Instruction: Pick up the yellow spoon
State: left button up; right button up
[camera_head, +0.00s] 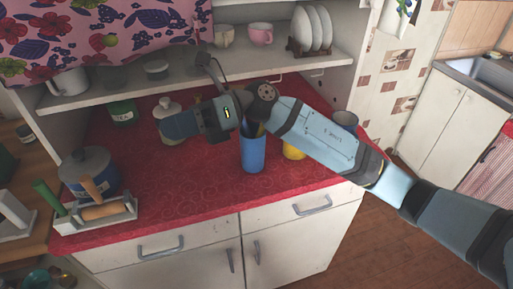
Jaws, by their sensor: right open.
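A tall blue cup (253,155) stands near the front edge of the red counter, with thin dark handles showing in its mouth under my arm. I cannot make out a yellow spoon for sure. A rounded yellow thing (293,152) shows to the right of the cup, partly hidden by my right arm, and its shape is unclear. My right gripper (209,66) is open and looks empty, up and to the left of the blue cup, in front of the shelf. The right wrist and forearm cross above the cup and hide part of its mouth. My left gripper is out of view.
A lidded white jar (168,106) stands behind my wrist. A dark pot (88,168) and a white holder (104,215) with a rolling pin are at the left. A grey cup (345,119) is at the right. The front middle of the counter (185,185) is clear.

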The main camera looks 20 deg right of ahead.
jog(key=w+d+r+n+t+h+b, duration=0.1)
jog(key=w+d+n+t+h, duration=0.1)
jog(key=w+d+h, duration=0.55)
jog(key=w+d+r+n+t+h+b, duration=0.1)
jog(key=w+d+n+t+h+b, duration=0.15)
jog(key=d+h, duration=0.9)
jog(key=shift+y, duration=0.5)
jog(key=f, duration=0.5)
jog(key=f+p, duration=0.1)
jog(key=f, duration=0.1)
jog(key=shift+w+d+f, duration=0.15)
jog(key=shift+w+f, duration=0.25)
notch_tip(320, 180, down, 5)
jog(key=shift+w+d+f, duration=0.1)
jog(key=shift+w+d, duration=0.05)
jog(key=shift+c, duration=0.5)
grip_shut()
